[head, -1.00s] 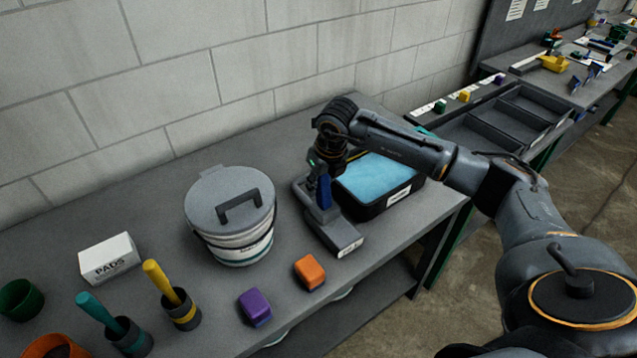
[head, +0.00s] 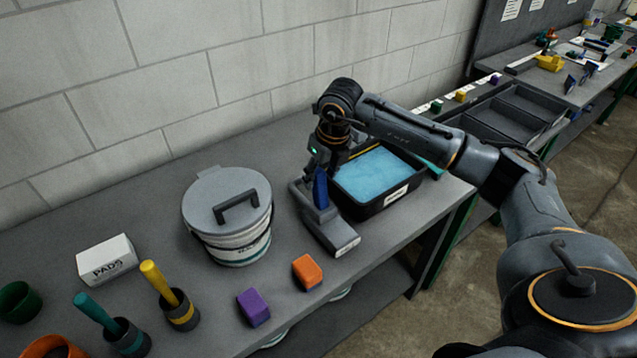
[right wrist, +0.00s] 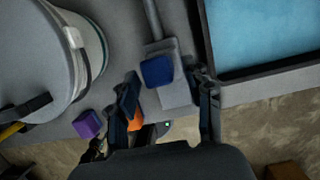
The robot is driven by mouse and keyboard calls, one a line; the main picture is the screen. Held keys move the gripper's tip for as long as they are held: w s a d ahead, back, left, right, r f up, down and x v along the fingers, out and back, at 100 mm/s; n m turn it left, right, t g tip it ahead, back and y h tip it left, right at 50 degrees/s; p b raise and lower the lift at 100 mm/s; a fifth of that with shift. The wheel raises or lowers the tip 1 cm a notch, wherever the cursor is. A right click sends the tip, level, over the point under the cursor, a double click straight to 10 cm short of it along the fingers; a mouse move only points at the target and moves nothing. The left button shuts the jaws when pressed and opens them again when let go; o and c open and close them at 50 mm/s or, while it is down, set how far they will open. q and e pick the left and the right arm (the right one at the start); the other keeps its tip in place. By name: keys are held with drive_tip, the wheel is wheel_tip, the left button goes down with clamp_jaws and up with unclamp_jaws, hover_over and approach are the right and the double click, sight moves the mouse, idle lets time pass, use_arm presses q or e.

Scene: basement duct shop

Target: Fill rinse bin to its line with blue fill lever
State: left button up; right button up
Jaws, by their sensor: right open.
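The rinse bin (head: 376,207) is a black tub holding light blue water (head: 378,174), at the right end of the bench. A short yellow line shows on its back inner wall; I cannot tell exactly how the water stands against it. The blue fill lever (head: 321,188) stands on a grey dispenser base left of the bin. In the right wrist view, the blue lever (right wrist: 157,70) lies ahead of and between the fingers. My right gripper (right wrist: 168,103) is open, just above the lever in the head view (head: 324,160), with nothing held. My left gripper is out of view.
A lidded grey bucket (head: 228,215) stands left of the dispenser. Orange (head: 307,271) and purple (head: 253,308) blocks lie near the front edge. A pads box (head: 107,260) and plungers (head: 170,295) are at left. An empty divided tray (head: 500,125) is beyond the bin.

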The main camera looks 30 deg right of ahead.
drive_tip(key=v, duration=0.7)
drive_tip(key=shift+s+r, duration=0.2)
